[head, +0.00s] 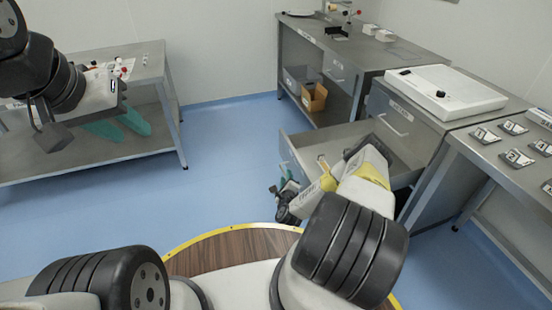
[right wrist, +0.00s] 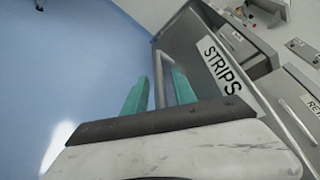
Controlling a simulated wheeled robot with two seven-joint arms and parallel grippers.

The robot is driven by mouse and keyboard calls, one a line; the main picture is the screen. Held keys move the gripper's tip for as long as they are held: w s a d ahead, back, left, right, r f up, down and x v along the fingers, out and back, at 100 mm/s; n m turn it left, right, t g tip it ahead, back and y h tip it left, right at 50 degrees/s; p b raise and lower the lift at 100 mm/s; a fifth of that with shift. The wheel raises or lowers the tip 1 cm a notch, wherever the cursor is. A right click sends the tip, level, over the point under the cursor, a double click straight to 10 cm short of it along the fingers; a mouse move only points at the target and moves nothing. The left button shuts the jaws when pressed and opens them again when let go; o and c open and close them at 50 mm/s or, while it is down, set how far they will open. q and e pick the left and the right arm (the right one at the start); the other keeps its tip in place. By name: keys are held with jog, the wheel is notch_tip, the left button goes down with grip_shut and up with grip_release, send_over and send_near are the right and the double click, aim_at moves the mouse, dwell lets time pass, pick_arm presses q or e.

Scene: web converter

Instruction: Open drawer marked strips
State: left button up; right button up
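A grey metal drawer (head: 399,151) stands pulled out of the bench in the head view, its inside partly covered by my right arm. Its front carries the label STRIPS (right wrist: 221,66) in the right wrist view. My right gripper (head: 284,181) is at the drawer front, mostly hidden by the arm in the head view. My left gripper (head: 120,122) is open and empty before the left table, far from the drawer.
A white device (head: 440,91) stands on top. A table with small labelled items (head: 517,157) is at the right. The left table (head: 150,62) borders clear blue floor (head: 225,150).

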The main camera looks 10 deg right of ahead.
jog(key=v, duration=0.6)
jog(key=shift+s, duration=0.3)
jog(key=shift+a+r, duration=0.1)
